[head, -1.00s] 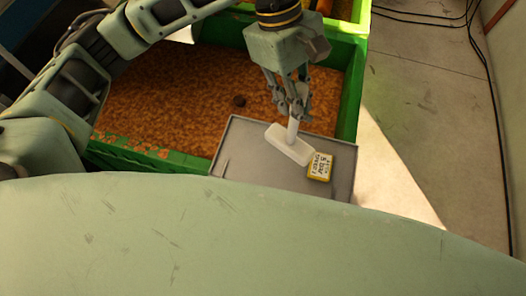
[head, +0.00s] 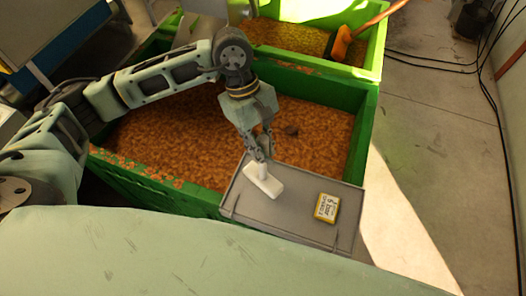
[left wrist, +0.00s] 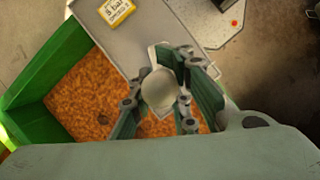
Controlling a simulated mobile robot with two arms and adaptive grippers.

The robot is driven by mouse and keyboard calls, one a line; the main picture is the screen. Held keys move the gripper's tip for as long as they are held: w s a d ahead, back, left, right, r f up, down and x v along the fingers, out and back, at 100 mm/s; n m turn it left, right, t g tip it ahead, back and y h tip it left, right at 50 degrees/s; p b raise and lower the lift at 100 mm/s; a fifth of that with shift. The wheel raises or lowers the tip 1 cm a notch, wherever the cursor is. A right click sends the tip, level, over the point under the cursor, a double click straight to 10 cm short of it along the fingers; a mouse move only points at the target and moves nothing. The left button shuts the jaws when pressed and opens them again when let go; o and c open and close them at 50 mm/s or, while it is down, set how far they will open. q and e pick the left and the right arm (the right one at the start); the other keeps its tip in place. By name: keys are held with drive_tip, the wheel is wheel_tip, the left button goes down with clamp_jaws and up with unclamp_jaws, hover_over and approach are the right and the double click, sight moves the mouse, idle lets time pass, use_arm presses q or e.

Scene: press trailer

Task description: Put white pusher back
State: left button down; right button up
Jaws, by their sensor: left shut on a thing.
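The white pusher (head: 263,182) has a flat white head and a short upright handle. It is at the left part of a grey tray (head: 285,215) set at the near right corner of the green bin. My left gripper (head: 261,155) is shut on the top of the handle from above. In the left wrist view the round end of the pusher's handle (left wrist: 159,88) shows between the fingers. Whether the head touches the tray or hangs just above it, I cannot tell. My right gripper is not in view.
A yellow label block (head: 327,208) lies on the tray, right of the pusher. The green bin (head: 362,130) holds brown grainy material with a dark lump (head: 291,130). A second green bin (head: 375,45) with an orange-handled tool (head: 342,42) stands behind. Floor at right is clear, with cables.

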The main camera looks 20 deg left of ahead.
use_arm(q)
wheel_tip(320, 180, down, 4)
drive_tip(key=shift+r+p, duration=0.15)
drive_tip(key=shift+p, duration=0.85)
drive_tip(key=shift+f+b, duration=0.3)
drive_tip(key=c, duration=1.6)
unclamp_jaws()
drive_tip(key=shift+r, duration=0.15)
drive_tip(key=shift+b+v, duration=2.15)
drive_tip(key=shift+v, duration=3.9)
